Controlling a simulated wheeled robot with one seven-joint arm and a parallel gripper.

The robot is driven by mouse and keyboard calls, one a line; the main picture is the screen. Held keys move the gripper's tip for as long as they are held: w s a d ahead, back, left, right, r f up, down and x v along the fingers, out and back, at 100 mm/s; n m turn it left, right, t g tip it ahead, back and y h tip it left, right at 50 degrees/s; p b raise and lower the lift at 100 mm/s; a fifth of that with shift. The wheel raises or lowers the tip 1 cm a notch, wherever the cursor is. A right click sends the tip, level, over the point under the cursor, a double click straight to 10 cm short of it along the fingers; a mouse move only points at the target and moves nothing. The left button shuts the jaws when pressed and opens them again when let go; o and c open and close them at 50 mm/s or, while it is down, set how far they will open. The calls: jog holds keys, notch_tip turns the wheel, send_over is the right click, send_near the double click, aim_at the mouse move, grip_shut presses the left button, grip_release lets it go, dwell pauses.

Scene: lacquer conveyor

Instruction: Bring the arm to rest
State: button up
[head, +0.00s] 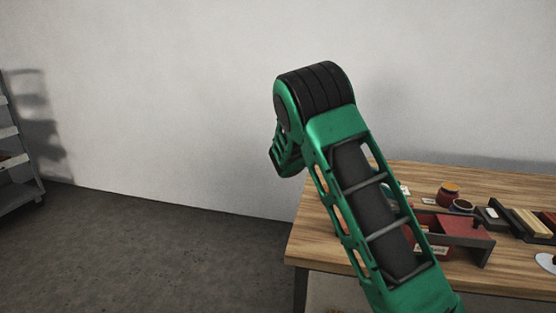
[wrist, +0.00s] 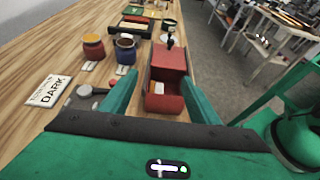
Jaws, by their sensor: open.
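My gripper (wrist: 160,77) shows in the wrist view with its two green fingers spread apart and nothing between them. Beyond the fingertips is a red box (wrist: 168,60) on the wooden table, seen past the gap. My green arm (head: 335,125) rises across the head view from the lower right, bends at a black joint near the middle, and a short green part hangs down behind it. My gripper itself is hidden in the head view.
The wooden table (head: 320,222) lies behind my arm on the right, with a red box (head: 465,228), a red jar (head: 449,196) and trays on it. In the wrist view, a card reading DARK (wrist: 50,92) lies left. A shelf rack (head: 18,165) stands far left; floor between is clear.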

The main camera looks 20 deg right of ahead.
jog(key=s+d+m+y, duration=0.1)
jog(key=s, duration=0.1)
jog(key=s+d+m+t+y, duration=0.1)
jog(key=s+m, duration=0.1)
jog(key=s+d+f+m+y, duration=0.1)
jog(key=s, duration=0.1)
jog(key=shift+s+m+t+y, duration=0.3)
jog(key=shift+s+y, duration=0.1)
jog(key=s+a+f+m+t+y, duration=0.3)
jog(key=s+a+m+t+y, duration=0.2)
jog(key=s+a+m, duration=0.8)
jog(key=s+a+y, duration=0.2)
jog(key=s+y, duration=0.1)
jog(key=s, duration=0.3)
jog(key=shift+s+a+t, duration=0.25)
jog(key=shift+a+t, duration=0.05)
jog(key=shift+a, duration=0.1)
jog(key=shift+f, duration=0.1)
jog(key=shift+w+f, duration=0.25)
jog(key=shift+w, duration=0.35)
